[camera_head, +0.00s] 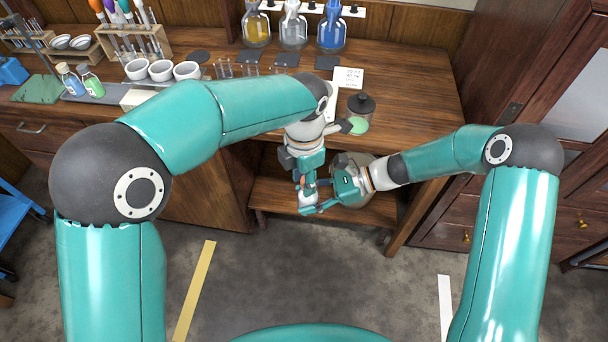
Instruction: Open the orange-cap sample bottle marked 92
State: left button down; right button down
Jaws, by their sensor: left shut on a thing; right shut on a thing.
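A small pale bottle (309,198) is held in the air in front of the wooden table, mostly hidden by my grippers. A bit of orange at its top looks like its cap. My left gripper (304,179) points down and is shut at the top of the bottle, on what looks like the cap. My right gripper (311,204) comes in from the right and is shut around the bottle's body, just below the left one. The bottle looks about upright. Whether the cap is still seated cannot be told, and no number is readable.
The wooden table (415,95) holds a dark-lidded jar (361,104), a white note card (349,78), white bowls (161,71), and two small bottles (92,82) at left. Large flasks (331,31) stand at the back. The table's right part is fairly clear.

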pick_arm(q)
jog(key=n, duration=0.2)
jog(key=shift+d+n, duration=0.25)
jog(key=shift+n, duration=0.05)
jog(key=c, duration=0.8)
grip_release()
